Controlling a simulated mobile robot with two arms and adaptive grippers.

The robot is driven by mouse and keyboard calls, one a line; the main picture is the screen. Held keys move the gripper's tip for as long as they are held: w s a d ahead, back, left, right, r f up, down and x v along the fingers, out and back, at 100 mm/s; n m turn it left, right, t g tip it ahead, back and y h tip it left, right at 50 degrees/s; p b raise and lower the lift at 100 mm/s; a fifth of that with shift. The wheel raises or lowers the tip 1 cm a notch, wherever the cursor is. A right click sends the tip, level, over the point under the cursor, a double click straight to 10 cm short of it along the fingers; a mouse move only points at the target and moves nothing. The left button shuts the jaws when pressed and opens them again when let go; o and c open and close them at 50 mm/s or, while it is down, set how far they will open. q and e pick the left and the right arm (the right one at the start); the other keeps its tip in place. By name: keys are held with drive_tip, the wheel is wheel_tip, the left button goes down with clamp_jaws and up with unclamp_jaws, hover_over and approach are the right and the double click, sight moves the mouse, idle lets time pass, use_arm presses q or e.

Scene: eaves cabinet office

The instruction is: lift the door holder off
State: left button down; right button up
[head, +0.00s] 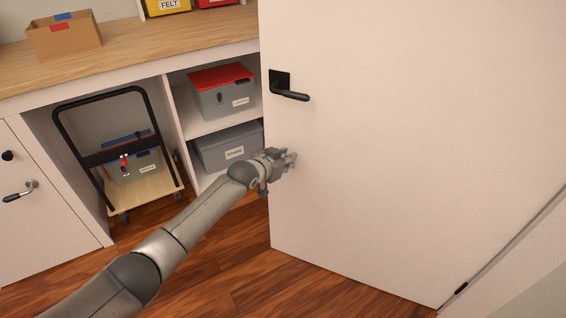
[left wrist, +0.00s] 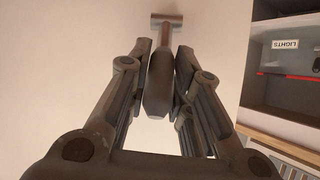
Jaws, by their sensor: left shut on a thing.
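The door holder (left wrist: 160,88) looks like a grey-brown bar with a small T-shaped end, set against the pale door (left wrist: 70,60) in the left wrist view. My left gripper (left wrist: 164,50) is shut on it, with a finger on each side of the bar. In the head view my left gripper (head: 290,160) is at the free edge of the open door (head: 420,150), below its black lever handle (head: 290,88). The holder is too small and covered to make out there. I cannot tell whether it still touches the door. My right gripper is not in view.
Left of the door, a shelf holds a red-lidded box (head: 222,92) and a grey box (head: 225,146). A black-framed trolley (head: 150,188) stands under the wooden worktop (head: 150,55). A cardboard box (head: 65,38) sits on top. The wood floor (head: 225,268) before the door is clear.

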use_arm(q)
drive_tip(key=shift+w+d+r+g+y+p, duration=0.2)
drive_tip(key=shift+w+r+g+y+p, duration=0.25)
drive_tip(key=shift+g, duration=0.45)
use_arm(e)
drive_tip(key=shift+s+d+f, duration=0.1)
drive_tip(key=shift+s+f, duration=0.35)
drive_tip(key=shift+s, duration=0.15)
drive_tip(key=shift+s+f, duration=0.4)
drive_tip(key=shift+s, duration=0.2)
use_arm(q)
drive_tip(key=shift+f, duration=0.1)
drive_tip(key=c, duration=1.3)
unclamp_jaws()
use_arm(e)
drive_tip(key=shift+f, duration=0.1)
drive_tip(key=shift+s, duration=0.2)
use_arm(q)
drive_tip(key=v, duration=1.2)
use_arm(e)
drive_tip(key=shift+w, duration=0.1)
use_arm(q)
drive_tip(key=shift+a+f, duration=0.1)
